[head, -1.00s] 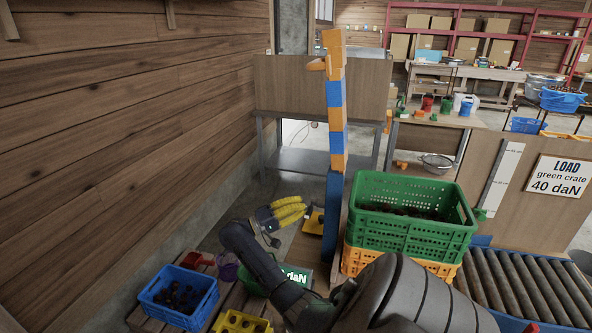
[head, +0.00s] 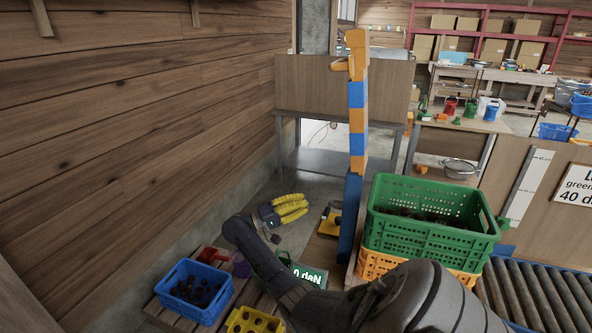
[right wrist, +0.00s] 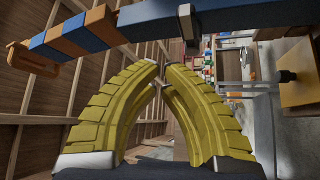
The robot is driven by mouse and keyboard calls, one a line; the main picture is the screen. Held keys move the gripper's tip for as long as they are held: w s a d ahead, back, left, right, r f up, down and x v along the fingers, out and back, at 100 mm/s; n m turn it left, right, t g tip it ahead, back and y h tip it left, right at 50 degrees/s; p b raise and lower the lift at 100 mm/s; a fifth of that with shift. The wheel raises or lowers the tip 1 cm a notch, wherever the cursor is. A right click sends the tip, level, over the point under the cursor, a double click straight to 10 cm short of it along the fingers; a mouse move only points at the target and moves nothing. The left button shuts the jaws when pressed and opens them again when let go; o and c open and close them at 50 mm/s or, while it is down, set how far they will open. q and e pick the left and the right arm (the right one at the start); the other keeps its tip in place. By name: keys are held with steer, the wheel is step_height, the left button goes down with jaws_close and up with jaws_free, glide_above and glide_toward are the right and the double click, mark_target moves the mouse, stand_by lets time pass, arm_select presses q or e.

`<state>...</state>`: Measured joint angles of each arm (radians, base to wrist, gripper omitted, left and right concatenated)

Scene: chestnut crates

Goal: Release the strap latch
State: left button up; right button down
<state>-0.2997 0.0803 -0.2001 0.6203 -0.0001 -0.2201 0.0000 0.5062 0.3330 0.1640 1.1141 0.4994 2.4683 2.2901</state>
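A tall post (head: 356,120) with blue and orange bands stands left of the green crate (head: 425,235), with an orange hook (head: 340,65) at its top. A yellow plate (head: 330,225) with a dark knob sits low beside the post; the knob shows in the right wrist view (right wrist: 285,76). I cannot tell which part is the strap latch. My right gripper (head: 305,206) has yellow fingers and is left of the post, apart from it. In the right wrist view its fingertips (right wrist: 162,68) nearly meet, with nothing between them. My left gripper is out of view.
The green crate of chestnuts is stacked on an orange crate (head: 376,265) beside the roller conveyor (head: 525,295). A display (head: 310,275) reads 0 daN. A blue crate (head: 196,310) and a yellow tray (head: 240,318) are at lower left. A plank wall bounds the left.

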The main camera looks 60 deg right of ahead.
steer(key=shift+w+a+f, duration=0.25)
steer(key=shift+w+f, duration=0.65)
steer(key=shift+w, duration=0.25)
